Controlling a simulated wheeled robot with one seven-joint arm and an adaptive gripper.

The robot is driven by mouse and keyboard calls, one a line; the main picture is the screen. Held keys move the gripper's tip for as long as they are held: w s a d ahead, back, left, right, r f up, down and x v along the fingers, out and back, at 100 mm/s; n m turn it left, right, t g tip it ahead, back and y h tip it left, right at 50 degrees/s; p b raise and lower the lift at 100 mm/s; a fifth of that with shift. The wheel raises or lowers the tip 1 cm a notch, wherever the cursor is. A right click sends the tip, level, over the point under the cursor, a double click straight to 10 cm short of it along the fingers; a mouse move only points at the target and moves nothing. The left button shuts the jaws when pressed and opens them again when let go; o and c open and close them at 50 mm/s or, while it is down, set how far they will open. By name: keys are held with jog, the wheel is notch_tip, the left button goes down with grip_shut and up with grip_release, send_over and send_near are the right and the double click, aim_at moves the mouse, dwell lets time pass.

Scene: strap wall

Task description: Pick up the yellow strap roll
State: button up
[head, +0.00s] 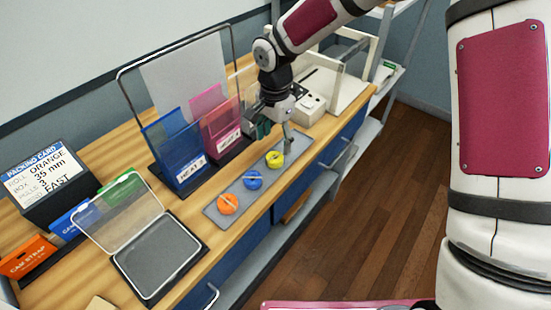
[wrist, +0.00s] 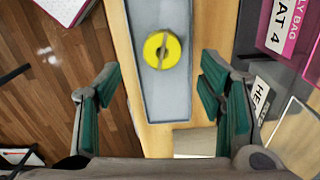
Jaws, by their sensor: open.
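The yellow strap roll (head: 274,159) lies on a grey tray (head: 218,217) on the wooden bench, at the right end of a row of rolls. In the wrist view the yellow roll (wrist: 162,50) lies flat, with a pale strip across its top. My gripper (head: 272,132) is above the tray's far end, close to the yellow roll. In the wrist view my gripper (wrist: 158,95) is open and empty, its green-padded fingers wide apart. The roll is ahead of the fingertips, between their lines and not touched.
A blue roll (head: 253,180) and an orange roll (head: 228,204) share the tray. Blue (head: 178,155) and pink (head: 217,122) bag holders stand behind it. An open clear-lidded box (head: 158,262) is at the front left, near a packing card (head: 45,180). A white machine (head: 310,100) stands beyond my gripper.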

aim_at(275, 157)
jog(key=shift+w+f+p, duration=0.2)
jog(key=shift+f+p, duration=0.35)
jog(key=shift+f, duration=2.95)
jog(key=shift+c, duration=0.6)
jog(key=c, duration=1)
